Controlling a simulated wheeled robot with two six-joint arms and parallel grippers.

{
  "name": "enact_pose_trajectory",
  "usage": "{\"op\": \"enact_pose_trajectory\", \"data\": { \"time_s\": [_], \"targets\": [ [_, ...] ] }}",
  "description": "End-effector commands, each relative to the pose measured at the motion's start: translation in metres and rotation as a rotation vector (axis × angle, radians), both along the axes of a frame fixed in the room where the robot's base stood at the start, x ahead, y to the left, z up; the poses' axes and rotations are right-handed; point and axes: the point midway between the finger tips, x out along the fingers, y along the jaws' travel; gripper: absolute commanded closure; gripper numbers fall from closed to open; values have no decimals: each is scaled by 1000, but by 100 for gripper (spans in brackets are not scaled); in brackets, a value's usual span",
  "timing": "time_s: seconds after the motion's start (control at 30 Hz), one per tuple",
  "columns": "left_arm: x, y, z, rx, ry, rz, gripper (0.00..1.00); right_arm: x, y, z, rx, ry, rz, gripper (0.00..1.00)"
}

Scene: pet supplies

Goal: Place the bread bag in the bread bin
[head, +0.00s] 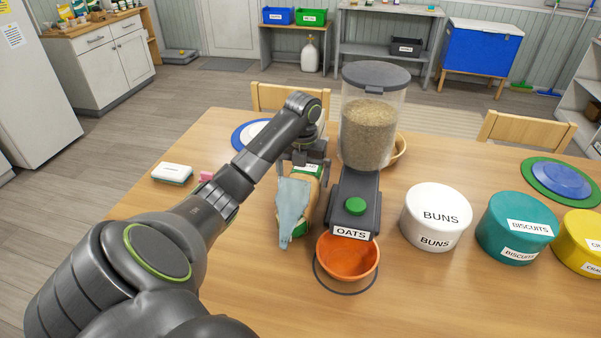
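The bread bag (292,205), a tan loaf shape with a pale blue-grey end and a green-edged label, is on the wooden table left of the oats dispenser. My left gripper (307,170) is at its far end, with fingers on either side of it. Whether they press on the bag cannot be told. No container with a readable bread label shows. A white round bin (436,217) reads BUNS and a teal one (516,229) reads BISCUITS. A yellow bin (581,243) is cut off at the right edge. My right gripper is not in view.
The oats dispenser (368,130) stands close to the right of the bag. An orange bowl (347,258) is in front of it. The table's front left and front right are clear.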

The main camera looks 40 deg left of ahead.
Motion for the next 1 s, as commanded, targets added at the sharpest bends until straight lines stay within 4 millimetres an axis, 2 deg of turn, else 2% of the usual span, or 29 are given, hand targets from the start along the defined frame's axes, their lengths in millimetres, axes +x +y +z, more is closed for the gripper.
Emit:
{"op": "enact_pose_trajectory", "data": {
  "time_s": [0.2, 0.3, 0.43, 0.73, 1.0],
  "targets": [
    [-4, 1, -19, -1, 4, 0, 0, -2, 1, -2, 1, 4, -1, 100],
    [-8, 2, -31, -2, 6, 2, 0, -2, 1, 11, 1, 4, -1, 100],
    [-7, 1, -48, -2, 4, 0, 0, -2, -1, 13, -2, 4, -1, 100],
    [-7, 2, -54, 1, 0, 0, 0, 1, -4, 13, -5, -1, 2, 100],
    [-7, 2, -54, 1, 0, 0, 35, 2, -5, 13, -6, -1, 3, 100]
  ]
}}
